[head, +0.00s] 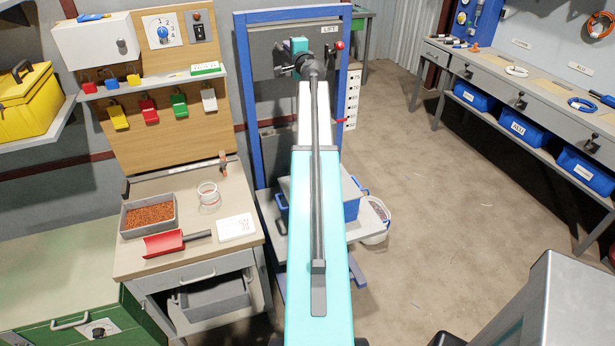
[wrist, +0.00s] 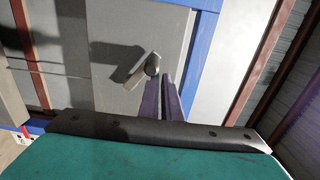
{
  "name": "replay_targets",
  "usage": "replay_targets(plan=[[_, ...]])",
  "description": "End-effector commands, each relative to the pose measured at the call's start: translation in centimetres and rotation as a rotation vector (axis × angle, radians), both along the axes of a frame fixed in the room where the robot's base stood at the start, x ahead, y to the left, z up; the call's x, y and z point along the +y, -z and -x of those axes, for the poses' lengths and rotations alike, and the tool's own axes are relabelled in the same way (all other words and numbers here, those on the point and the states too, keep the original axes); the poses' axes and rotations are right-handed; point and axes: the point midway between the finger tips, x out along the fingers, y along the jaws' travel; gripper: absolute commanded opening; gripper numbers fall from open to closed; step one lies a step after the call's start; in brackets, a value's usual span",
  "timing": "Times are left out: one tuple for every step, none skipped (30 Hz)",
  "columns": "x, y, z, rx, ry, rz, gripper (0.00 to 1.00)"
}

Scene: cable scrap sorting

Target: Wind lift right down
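The lift (head: 243,85) is a blue frame with a grey panel and a "LIFT" label. My gripper (head: 300,50) is at the upper part of this panel, mostly hidden behind my arm in the head view. In the wrist view, a crank (wrist: 134,79) with a dark rounded knob (wrist: 152,65) stands out from the grey panel (wrist: 110,20). My gripper's two dark fingers (wrist: 166,82) lie close together, with their tips right at the knob. I cannot tell whether they grip it.
A red-knobbed lever (head: 339,46) and a height scale (head: 352,98) with a red pointer are right of the crank. A workbench (head: 190,255) with a copper-filled tray (head: 150,214) and red scoop (head: 165,244) stands left. A white bucket (head: 377,222) is beside the platform. Floor is clear to the right.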

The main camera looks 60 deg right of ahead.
Motion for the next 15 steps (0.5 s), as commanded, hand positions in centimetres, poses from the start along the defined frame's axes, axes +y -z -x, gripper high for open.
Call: replay_targets(plan=[[0.7, 0.4, -0.5, -0.003, -0.009, -0.003, 0.0], [0.8, 0.6, -0.7, -0.003, -0.009, -0.003, 0.0], [1.1, 0.8, -0.8, -0.004, -0.01, -0.002, 0.0], [1.2, 0.9, -1.0, -0.005, -0.01, -0.003, 0.0], [1.4, 1.1, -1.1, -0.005, -0.011, -0.003, 0.0], [1.6, 1.4, -1.3, -0.005, -0.012, -0.004, 0.0], [1.8, 1.5, -1.4, -0.004, -0.013, -0.004, 0.0], [1.9, 1.8, -1.5, -0.004, -0.014, -0.004, 0.0], [2.0, 2.2, -1.6, -0.004, -0.013, -0.004, 0.0], [2.1, 2.4, -1.7, -0.004, -0.013, -0.004, 0.0], [2.2, 2.6, -1.7, -0.004, -0.012, -0.004, 0.0], [2.2, 3.0, -1.7, -0.004, -0.011, -0.003, 0.0], [2.3, 3.2, -1.8, -0.004, -0.011, -0.003, 0.0], [2.4, 3.4, -1.8, -0.004, -0.01, -0.003, 0.0], [2.5, 3.8, -1.9, -0.003, -0.009, -0.003, 0.0]])
